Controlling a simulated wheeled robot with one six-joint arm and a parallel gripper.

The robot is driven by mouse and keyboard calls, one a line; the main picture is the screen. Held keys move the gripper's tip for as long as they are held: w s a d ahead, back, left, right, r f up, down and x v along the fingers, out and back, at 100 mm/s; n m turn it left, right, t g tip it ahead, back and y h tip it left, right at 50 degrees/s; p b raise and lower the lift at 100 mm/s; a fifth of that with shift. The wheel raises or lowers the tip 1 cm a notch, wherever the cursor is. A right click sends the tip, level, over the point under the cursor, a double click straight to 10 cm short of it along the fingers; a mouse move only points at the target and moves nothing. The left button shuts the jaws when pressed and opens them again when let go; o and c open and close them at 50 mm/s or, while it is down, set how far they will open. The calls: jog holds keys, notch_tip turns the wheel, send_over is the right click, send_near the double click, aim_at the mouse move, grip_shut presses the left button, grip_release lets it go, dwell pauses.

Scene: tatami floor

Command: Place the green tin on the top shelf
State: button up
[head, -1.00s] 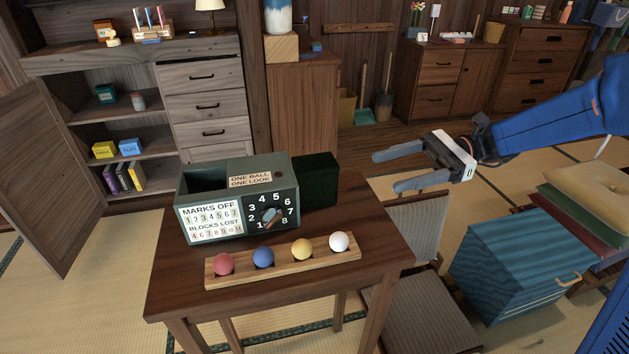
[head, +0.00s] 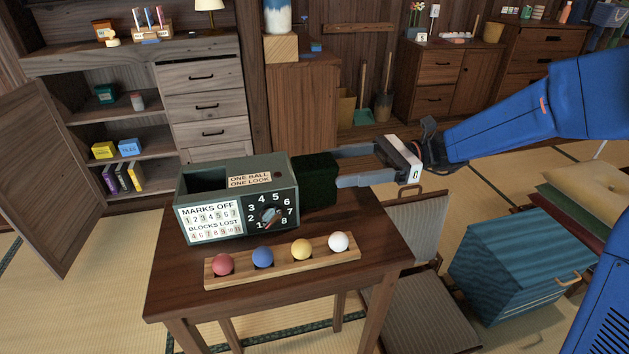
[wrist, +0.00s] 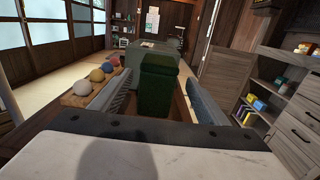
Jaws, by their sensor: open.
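A dark green, box-shaped tin (head: 318,182) stands upright on the wooden table, just right of a grey-green box. It also shows in the wrist view (wrist: 159,88), centred between my two fingers with a gap on each side. My gripper (head: 338,167) is open and level, coming from the right, its fingertips at the tin's right side. How far the fingers reach along the tin is hard to tell. The shelf cabinet (head: 158,151) stands back left with its door open.
The grey-green box (head: 235,205) with number dials stands close left of the tin. A wooden rack (head: 285,268) with red, blue, yellow and white balls lies at the table's front. A chair (head: 415,225) and a blue chest (head: 520,265) stand to the right.

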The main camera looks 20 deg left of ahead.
aim_at(314, 171)
jog(key=shift+x, duration=3.2)
jog(key=shift+s+d, duration=0.1)
jog(key=shift+s, duration=0.05)
jog(key=c, duration=1.5)
